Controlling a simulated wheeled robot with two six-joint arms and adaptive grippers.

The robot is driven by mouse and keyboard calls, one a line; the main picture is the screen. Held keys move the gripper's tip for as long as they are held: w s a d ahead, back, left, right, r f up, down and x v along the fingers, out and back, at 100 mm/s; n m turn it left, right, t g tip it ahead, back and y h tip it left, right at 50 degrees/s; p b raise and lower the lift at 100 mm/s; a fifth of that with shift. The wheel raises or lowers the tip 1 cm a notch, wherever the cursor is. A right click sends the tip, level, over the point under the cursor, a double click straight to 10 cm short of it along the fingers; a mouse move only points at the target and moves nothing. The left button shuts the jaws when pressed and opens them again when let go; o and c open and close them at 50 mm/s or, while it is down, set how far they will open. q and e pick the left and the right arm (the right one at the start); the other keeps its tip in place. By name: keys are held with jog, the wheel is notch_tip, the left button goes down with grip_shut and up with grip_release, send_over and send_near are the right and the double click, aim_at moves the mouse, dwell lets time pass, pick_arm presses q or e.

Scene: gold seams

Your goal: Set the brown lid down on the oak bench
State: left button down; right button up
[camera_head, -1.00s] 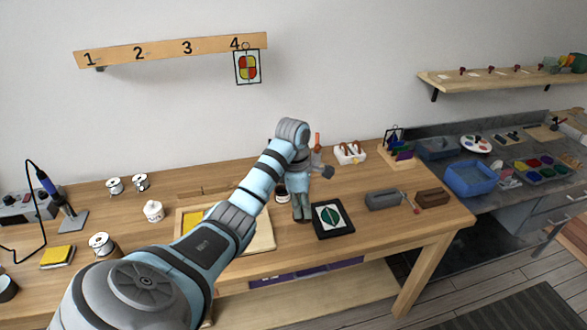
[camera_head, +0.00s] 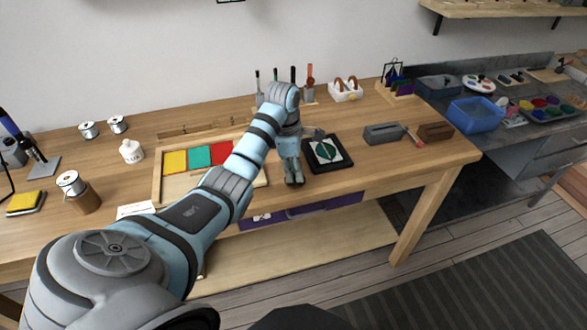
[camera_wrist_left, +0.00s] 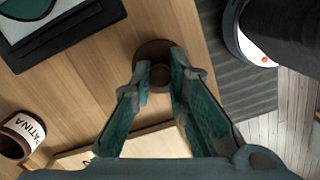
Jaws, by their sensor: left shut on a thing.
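The brown lid (camera_wrist_left: 150,48) is round and dark, with a knob that sits between my left gripper's fingertips (camera_wrist_left: 159,74) in the left wrist view. My left gripper (camera_head: 293,182) is shut on that knob, pointing down near the front edge of the oak bench (camera_head: 370,178). In the head view the lid is mostly hidden by the gripper. The lid is over the bench top close to its edge; I cannot tell whether it touches the wood. My right gripper is not in view.
A black-framed leaf panel (camera_head: 341,164) lies right of the gripper. A jar labelled PATINA (camera_wrist_left: 32,129) shows in the left wrist view. A wooden tray with coloured glass (camera_head: 175,162) is to the left.

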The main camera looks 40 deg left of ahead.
pick_arm(q)
jog(key=c, duration=1.6)
grip_release()
jog(key=shift+f, duration=0.1)
jog(key=shift+o, duration=0.2)
jog(key=shift+r, duration=0.4)
jog(key=r, duration=0.1)
jog(key=r+p, duration=0.2)
jog(key=r, duration=0.1)
jog(key=shift+s+a, duration=0.1)
jog(key=shift+a, duration=0.15)
notch_tip(320, 180, up, 8)
jog(key=p, duration=0.7)
jog(key=shift+s+a+f, duration=0.25)
jog(key=shift+s+a, duration=0.1)
jog(key=shift+w, duration=0.1)
